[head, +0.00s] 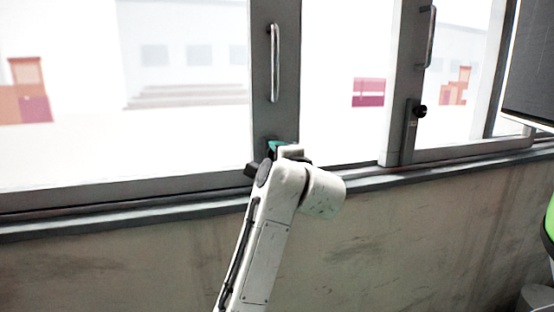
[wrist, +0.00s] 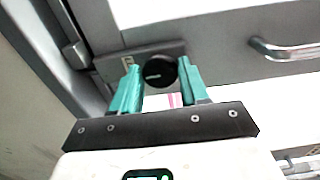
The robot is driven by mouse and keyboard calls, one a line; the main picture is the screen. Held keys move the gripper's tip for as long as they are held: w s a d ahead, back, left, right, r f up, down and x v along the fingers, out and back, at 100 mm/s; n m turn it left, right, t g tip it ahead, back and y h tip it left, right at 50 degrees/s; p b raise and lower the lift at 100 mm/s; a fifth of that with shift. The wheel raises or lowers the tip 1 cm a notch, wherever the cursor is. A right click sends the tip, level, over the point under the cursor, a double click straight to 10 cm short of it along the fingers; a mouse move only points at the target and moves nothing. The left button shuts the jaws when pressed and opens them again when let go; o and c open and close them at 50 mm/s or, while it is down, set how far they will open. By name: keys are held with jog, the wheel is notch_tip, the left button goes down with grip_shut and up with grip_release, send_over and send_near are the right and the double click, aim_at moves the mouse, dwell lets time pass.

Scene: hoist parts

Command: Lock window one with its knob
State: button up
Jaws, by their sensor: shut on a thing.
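A round black knob (wrist: 160,71) with a white line on its face sits on a grey lock plate (wrist: 127,62) in the wrist view. The white line lies near level, slightly tilted. My gripper (wrist: 158,84) has its teal fingers on both sides of the knob and is shut on it. In the head view my gripper (head: 278,147) is at the foot of the window's dark upright frame (head: 262,95), and my arm hides the knob there. A metal handle (head: 275,62) is higher on that frame; it also shows in the wrist view (wrist: 285,50). No window number is readable.
A second window frame (head: 405,80) to the right carries its own black knob (head: 420,111) and handle (head: 431,38). The sill (head: 120,214) runs below both windows. A dark panel (head: 530,65) and a green object (head: 549,218) are at the right edge.

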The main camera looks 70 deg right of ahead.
jog(key=shift+f, duration=0.1)
dwell(0.3)
jog(key=o, duration=1)
